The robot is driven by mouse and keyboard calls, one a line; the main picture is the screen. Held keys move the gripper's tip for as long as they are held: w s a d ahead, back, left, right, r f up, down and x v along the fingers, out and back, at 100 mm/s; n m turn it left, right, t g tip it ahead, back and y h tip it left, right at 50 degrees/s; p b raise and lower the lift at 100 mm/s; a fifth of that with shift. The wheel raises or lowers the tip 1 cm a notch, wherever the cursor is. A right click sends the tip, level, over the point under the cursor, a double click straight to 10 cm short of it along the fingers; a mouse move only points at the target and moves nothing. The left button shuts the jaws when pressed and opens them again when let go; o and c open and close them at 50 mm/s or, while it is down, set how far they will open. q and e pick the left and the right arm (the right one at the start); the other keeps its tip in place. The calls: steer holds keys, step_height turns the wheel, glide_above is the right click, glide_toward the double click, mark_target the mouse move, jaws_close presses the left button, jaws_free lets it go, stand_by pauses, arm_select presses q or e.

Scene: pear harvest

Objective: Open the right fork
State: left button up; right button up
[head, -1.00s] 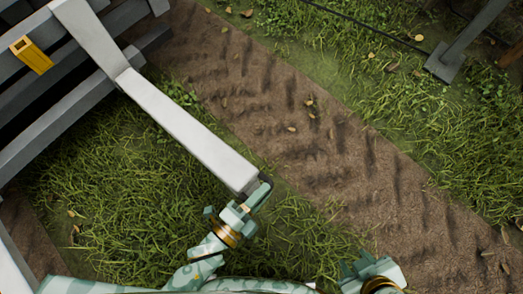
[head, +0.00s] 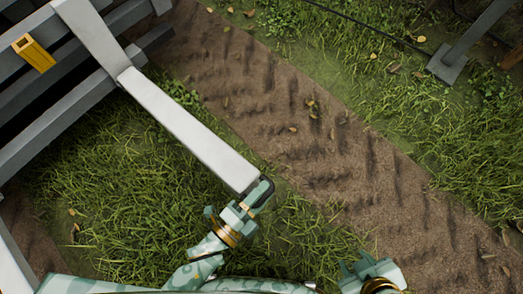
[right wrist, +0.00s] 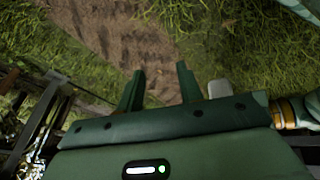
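The right fork (head: 190,130) is a long pale bar, reaching from the dark grey frame at the upper left down to the middle of the head view.
The dark grey slatted frame (head: 60,125) with a yellow bracket (head: 35,55) fills the upper left. Another pale bar (head: 12,265) shows at the lower left edge. A grey post with a foot plate (head: 447,64) stands at upper right. Grass and a bare soil track (head: 300,130) lie open between.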

arm_select(q)
steer(key=shift+d+r, duration=0.1)
stand_by(0.3)
